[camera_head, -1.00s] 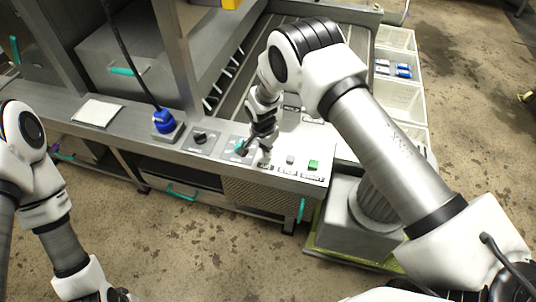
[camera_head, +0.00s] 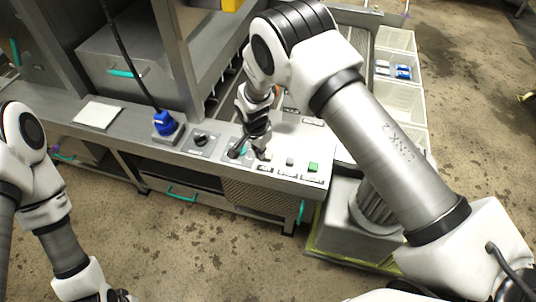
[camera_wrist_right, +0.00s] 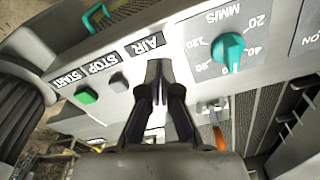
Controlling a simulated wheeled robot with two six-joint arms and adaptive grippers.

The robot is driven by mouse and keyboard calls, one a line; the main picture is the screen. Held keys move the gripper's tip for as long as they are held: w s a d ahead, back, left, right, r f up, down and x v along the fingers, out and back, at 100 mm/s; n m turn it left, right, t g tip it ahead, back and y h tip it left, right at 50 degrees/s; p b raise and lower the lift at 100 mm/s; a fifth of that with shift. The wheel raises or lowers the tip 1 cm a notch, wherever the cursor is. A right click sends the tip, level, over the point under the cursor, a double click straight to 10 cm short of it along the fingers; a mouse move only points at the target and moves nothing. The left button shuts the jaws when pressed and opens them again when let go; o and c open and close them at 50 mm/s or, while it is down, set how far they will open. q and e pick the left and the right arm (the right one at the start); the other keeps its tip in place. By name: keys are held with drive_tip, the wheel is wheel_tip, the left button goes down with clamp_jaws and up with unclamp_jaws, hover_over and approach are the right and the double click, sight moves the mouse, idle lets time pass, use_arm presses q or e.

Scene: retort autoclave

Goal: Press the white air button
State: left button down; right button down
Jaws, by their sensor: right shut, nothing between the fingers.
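The white air button (camera_head: 267,156) is on the control panel, right at my right gripper's tips in the head view. In the right wrist view my fingers cover the place below the AIR label (camera_wrist_right: 142,47), and the button is hidden there. My right gripper (camera_head: 261,153) is shut and empty, pointing down at the panel; its tips also show in the wrist view (camera_wrist_right: 158,66). I cannot tell whether they touch the button. My left gripper (camera_head: 115,295) is only partly in view at the bottom edge, away from the panel.
A grey stop button (camera_wrist_right: 118,82) and a green start button (camera_wrist_right: 86,95) sit beside the fingers. A teal speed knob (camera_wrist_right: 228,47) is on the other side. A blue knob (camera_head: 164,122) stands farther left. White crates (camera_head: 400,103) line the right side.

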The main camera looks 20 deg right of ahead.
wheel_tip(320, 180, up, 9)
drive_tip(key=a, duration=0.1)
drive_tip(key=shift+s, duration=0.35)
idle(0.5)
drive_tip(key=s+d+f+g+b, duration=0.2)
drive_tip(key=s+d+f, duration=0.2)
drive_tip(key=s+f, duration=0.6)
drive_tip(key=s+d+f+g+b, duration=0.2)
drive_tip(key=s+d+f, duration=0.2)
drive_tip(key=s+f, duration=0.5)
drive_tip(key=s+d+f+n+t+y+b, duration=0.1)
drive_tip(key=s+d+f+n+t, duration=0.1)
drive_tip(key=s+n, duration=0.8)
drive_tip(key=s+t, duration=0.1)
drive_tip(key=s, duration=0.3)
drive_tip(key=shift+d+n+b, duration=0.25)
drive_tip(key=shift+n+b, duration=0.05)
